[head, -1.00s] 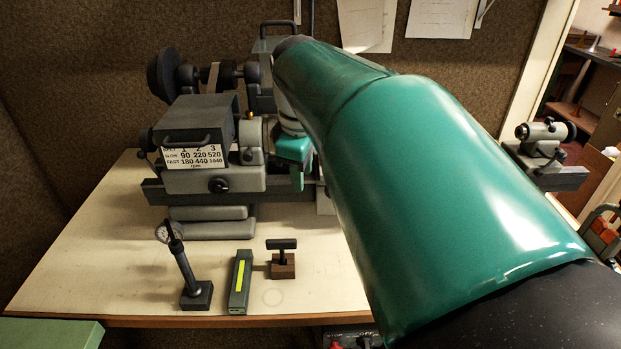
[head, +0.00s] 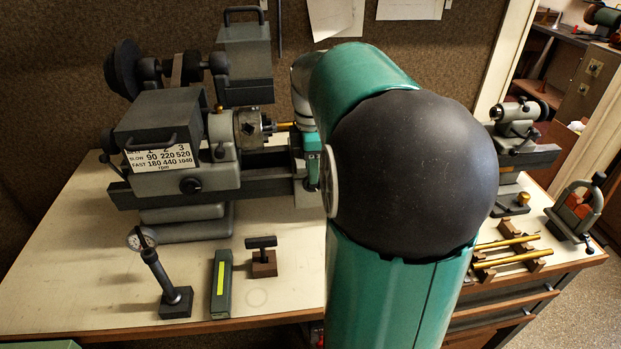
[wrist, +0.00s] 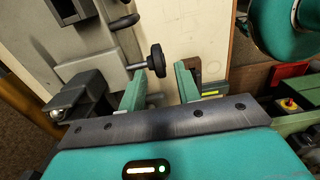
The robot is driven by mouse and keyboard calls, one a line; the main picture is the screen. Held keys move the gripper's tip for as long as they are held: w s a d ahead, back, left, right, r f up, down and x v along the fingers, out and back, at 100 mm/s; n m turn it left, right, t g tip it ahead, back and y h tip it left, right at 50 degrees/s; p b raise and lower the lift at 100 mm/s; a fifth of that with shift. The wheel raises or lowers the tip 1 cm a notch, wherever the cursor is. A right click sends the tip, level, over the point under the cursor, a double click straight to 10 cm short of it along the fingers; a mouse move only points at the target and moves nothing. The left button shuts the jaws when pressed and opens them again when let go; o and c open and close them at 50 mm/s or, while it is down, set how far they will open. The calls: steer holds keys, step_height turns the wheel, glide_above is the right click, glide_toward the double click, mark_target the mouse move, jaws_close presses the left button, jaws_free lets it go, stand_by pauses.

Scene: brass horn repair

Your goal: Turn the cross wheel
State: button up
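The cross wheel (wrist: 157,60), a dark round handwheel on a light shaft, shows in the wrist view, sticking out from the grey lathe carriage. My gripper (wrist: 161,76) is open, with one green finger on either side of the line to the wheel. The wheel appears just beyond or between the fingertips; I cannot tell which, and no contact is visible. In the head view my gripper (head: 313,172) is mostly hidden behind my arm, beside the lathe (head: 180,170). The cross wheel is hidden there.
The bench (head: 70,270) holds a dial gauge on a stand (head: 165,275), a green block with a yellow strip (head: 221,285) and a chuck key in a wooden block (head: 263,262). Brass tubes (head: 505,260) on wooden rests and a clamp (head: 577,210) are at the right.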

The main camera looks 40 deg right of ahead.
mark_target(314, 191)
steer(key=shift+f, duration=2)
jaws_close()
steer(key=c, duration=0.7)
jaws_free()
steer(key=shift+s, duration=0.1)
steer(key=shift+y, duration=0.3)
steer(key=t+y, duration=0.2)
steer(key=y, duration=0.1)
steer(key=shift+s+d+t+y, duration=0.15)
steer(key=shift+d+t+y, duration=0.15)
steer(key=shift+t, duration=0.1)
steer(key=t+y, duration=0.1)
steer(key=y, duration=0.1)
steer(key=t+y, duration=0.2)
steer(key=shift+s+d+f, duration=0.1)
steer(key=shift+s+f, duration=0.05)
steer(key=shift+f, duration=0.05)
steer(key=shift+o, duration=0.2)
steer(key=shift+y, duration=0.4)
